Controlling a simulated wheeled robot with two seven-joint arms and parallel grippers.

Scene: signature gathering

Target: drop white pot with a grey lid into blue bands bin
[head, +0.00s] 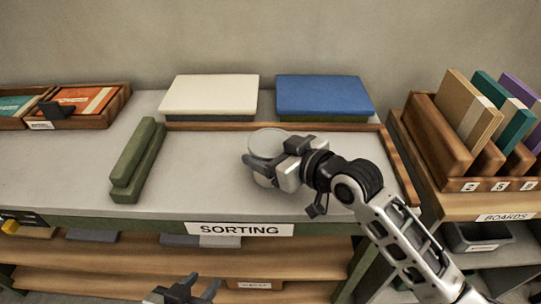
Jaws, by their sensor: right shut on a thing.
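A round, whitish pot with a grey top (267,142) is on the sorting table, inside the wooden-edged area. My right gripper (264,165) reaches in from the right and is shut on it. The gripper hides part of the pot, and I cannot tell whether it touches the tabletop. My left gripper (196,290) shows only at the bottom edge, below the table front, with its fingers apart and nothing seen between them. I cannot make out any bin marked with blue bands.
A green block (137,160) lies left of the pot. A cream box (210,95) and a blue-topped box (325,96) stand behind. A wooden rack of boards (435,140) is right. A dark bin (480,238) and wooden shelves (120,262) are lower.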

